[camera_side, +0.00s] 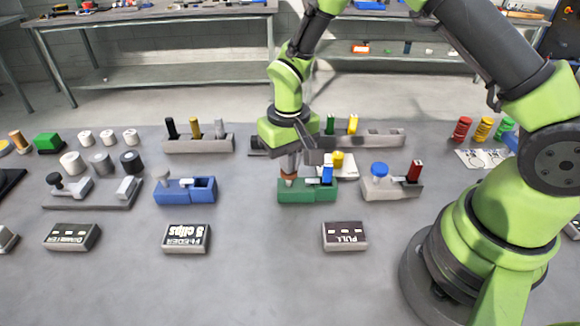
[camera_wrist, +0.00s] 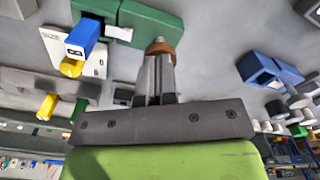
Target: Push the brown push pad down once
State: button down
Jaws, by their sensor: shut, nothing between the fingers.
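My gripper (camera_side: 290,166) is shut and empty, pointing straight down right over the pad. In the wrist view the fingers (camera_wrist: 158,60) meet the brown pad (camera_wrist: 162,48) in the picture and hide part of it. I cannot tell whether they touch it or hover just above. A blue block (camera_side: 327,173) stands upright at the green carrier's right end; it also shows in the wrist view (camera_wrist: 84,35).
A blue carrier (camera_side: 176,192) stands to the left. A yellow cylinder (camera_side: 338,159) is behind. Label blocks, including PULL (camera_side: 345,237), lie in front, with bare table between.

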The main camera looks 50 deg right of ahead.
jog(key=shift+f, duration=0.4)
dwell(0.3)
jog(key=shift+r, duration=2.7)
notch_tip(320, 180, up, 9)
jog(key=s+t, duration=0.2)
jog(key=s, duration=0.1)
jog(key=s+r+t+y, duration=0.1)
jog(key=s+r+t, duration=0.1)
jog(key=s+r, duration=0.3)
jog(key=s+d+r+m+t+y, duration=0.1)
jog(key=s+r+t, duration=0.2)
jog(key=s+r, duration=0.3)
jog(key=s, duration=0.4)
jog(key=shift+s, duration=0.25)
